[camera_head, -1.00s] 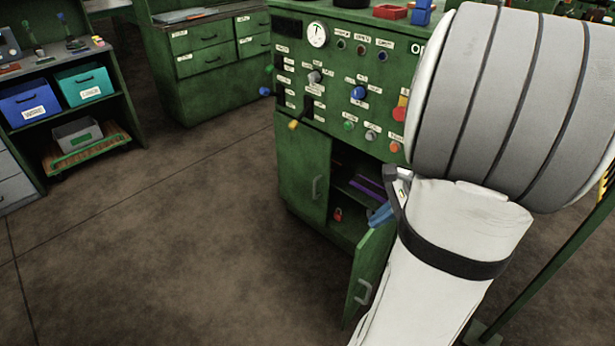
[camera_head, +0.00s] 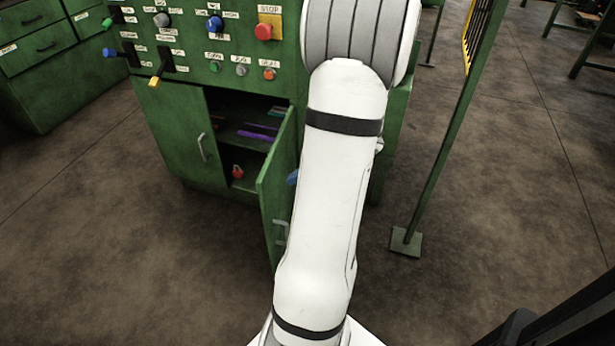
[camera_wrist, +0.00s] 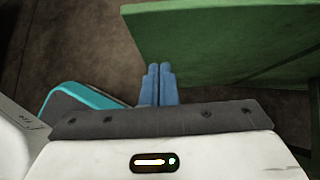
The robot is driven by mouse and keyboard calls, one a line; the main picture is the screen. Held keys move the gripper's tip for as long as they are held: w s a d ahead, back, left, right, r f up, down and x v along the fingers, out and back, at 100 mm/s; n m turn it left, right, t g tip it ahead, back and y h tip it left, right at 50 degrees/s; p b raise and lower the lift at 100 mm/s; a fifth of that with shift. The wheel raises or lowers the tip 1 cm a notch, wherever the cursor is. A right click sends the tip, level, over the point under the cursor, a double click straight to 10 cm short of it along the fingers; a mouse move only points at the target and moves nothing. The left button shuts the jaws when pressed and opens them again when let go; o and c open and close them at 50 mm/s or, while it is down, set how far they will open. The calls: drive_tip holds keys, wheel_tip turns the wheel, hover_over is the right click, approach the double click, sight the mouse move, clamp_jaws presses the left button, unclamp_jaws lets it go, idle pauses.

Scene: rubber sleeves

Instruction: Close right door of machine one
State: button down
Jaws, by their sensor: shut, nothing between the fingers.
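The green machine (camera_head: 255,35) has a cabinet below its control panel. Its right door (camera_head: 270,205) stands open toward me, with a grey handle (camera_head: 281,232) on its outer face. The left door (camera_head: 180,130) looks shut. My gripper's blue fingers (camera_wrist: 159,80) are together and empty in the wrist view. A green panel (camera_wrist: 215,40), apparently the right door, lies just ahead and to the right of them; I cannot tell if they touch. In the head view my arm hides most of the gripper; only a bit of blue (camera_head: 292,178) shows beside the door's upper edge.
Inside the cabinet are a red padlock-like item (camera_head: 238,172) and purple items (camera_head: 258,134) on a shelf. A green post with a foot plate (camera_head: 406,241) stands to the right. Drawers (camera_head: 40,45) stand at the far left. The floor in front is clear.

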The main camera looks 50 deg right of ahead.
sight(267, 183)
drive_tip(key=shift+w+a+f+b, duration=0.15)
drive_tip(key=shift+w+a, duration=0.25)
drive_tip(key=shift+w, duration=0.3)
drive_tip(key=shift+w+a+f+b, duration=0.15)
drive_tip(key=shift+w+a, duration=0.3)
drive_tip(key=shift+w, duration=0.25)
drive_tip(key=shift+w+a+f+b, duration=0.15)
drive_tip(key=shift+w+a, duration=0.25)
drive_tip(key=shift+w, duration=0.3)
